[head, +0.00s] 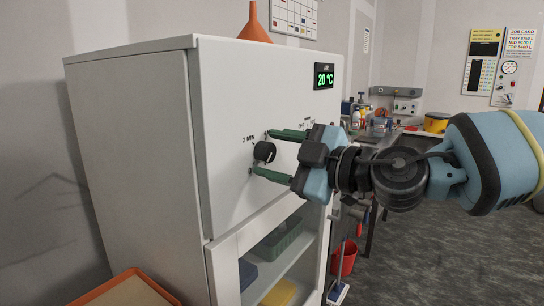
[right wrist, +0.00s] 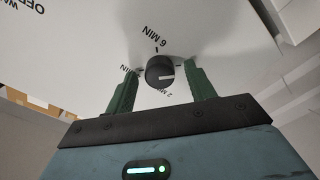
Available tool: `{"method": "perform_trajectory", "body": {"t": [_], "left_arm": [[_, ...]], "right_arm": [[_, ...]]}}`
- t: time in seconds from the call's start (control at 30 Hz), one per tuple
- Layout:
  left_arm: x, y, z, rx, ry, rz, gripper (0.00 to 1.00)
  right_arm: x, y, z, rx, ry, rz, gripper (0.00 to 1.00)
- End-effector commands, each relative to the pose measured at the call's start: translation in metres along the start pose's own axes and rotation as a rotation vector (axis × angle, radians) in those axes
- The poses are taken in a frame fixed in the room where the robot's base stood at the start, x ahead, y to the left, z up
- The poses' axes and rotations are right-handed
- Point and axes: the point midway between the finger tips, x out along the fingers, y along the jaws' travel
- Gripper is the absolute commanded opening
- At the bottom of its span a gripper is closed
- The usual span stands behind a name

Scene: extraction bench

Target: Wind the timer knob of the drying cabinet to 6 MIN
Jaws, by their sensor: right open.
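The white drying cabinet (head: 155,130) has a round black timer knob (head: 264,152) on its front, also central in the right wrist view (right wrist: 160,72). A white pointer line on the knob points right in the wrist view, away from the "6 MIN" label (right wrist: 157,38), which is above the knob there. A "2 MIN" label (right wrist: 174,95) is partly covered beside the knob. My right gripper (head: 261,152) is open, its green fingers on either side of the knob with gaps showing in the wrist view (right wrist: 162,82). My left gripper is out of view.
A green "20 °C" display (head: 324,76) is on the upper front. An orange funnel (head: 254,24) stands on top. The lower compartment holds trays (head: 278,240). An orange-rimmed tray (head: 125,288) is at bottom left. A red bucket (head: 344,258) stands right of the cabinet.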

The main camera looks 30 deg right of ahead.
Motion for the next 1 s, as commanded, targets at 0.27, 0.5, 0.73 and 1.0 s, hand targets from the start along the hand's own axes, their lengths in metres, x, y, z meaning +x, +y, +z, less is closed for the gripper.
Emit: {"method": "perform_trajectory", "body": {"t": [0.27,0.5,0.73,1.0], "left_arm": [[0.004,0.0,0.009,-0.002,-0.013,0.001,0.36],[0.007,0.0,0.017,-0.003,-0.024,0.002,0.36],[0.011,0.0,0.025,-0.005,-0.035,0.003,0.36],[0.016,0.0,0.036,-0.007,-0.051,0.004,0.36]], "right_arm": [[0.0,-0.001,0.001,-0.252,0.0,0.0,0.55],[0.0,-0.001,0.001,-0.481,-0.001,0.001,0.55],[0.0,-0.001,0.001,-0.711,-0.001,0.0,0.55],[0.0,-0.001,0.001,-0.993,-0.001,-0.001,0.55]]}}
